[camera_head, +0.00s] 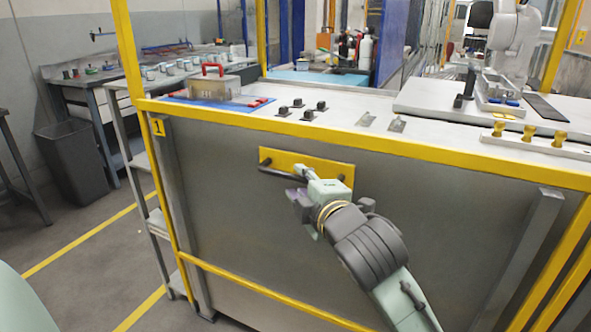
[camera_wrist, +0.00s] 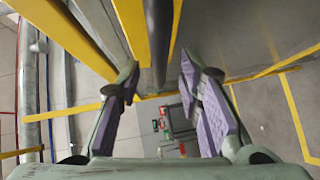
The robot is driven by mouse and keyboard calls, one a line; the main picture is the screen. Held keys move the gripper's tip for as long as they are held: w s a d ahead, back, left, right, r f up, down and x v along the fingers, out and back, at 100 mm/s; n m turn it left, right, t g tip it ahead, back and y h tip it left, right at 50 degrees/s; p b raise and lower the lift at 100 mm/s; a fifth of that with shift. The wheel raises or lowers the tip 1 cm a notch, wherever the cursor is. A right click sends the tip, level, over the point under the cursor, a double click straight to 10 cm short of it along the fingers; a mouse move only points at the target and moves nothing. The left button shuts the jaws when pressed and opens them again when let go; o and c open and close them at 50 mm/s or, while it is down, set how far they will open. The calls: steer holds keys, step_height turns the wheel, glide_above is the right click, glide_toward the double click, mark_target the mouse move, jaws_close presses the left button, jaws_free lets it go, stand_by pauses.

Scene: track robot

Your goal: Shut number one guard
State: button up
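A grey guard panel (camera_head: 230,220) in a yellow frame stands in front of me in the head view. A yellow tag with a 1 (camera_head: 158,127) is at its upper left corner. A yellow plate (camera_head: 325,166) on the panel carries a dark bar handle (camera_head: 270,176), partly hidden by my gripper. My gripper (camera_head: 298,190) is at the handle. In the wrist view its purple-padded fingers (camera_wrist: 160,70) are spread apart, with the dark bar (camera_wrist: 158,45) running between their tips. No contact with the bar can be made out. I cannot tell whether the guard is fully shut.
Behind the yellow top rail (camera_head: 350,146), a white worktop holds a blue mat (camera_head: 228,105) with a red-handled block, several black knobs and yellow knobs (camera_head: 529,133). A white robot arm (camera_head: 514,40) stands at the back right. A dark bin (camera_head: 72,160) and workbench are left. Floor at left is open.

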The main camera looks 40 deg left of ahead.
mark_target(297, 179)
steer(key=shift+x, duration=1.8)
steer(key=shift+c, duration=0.5)
jaws_close()
steer(key=shift+r, duration=0.1)
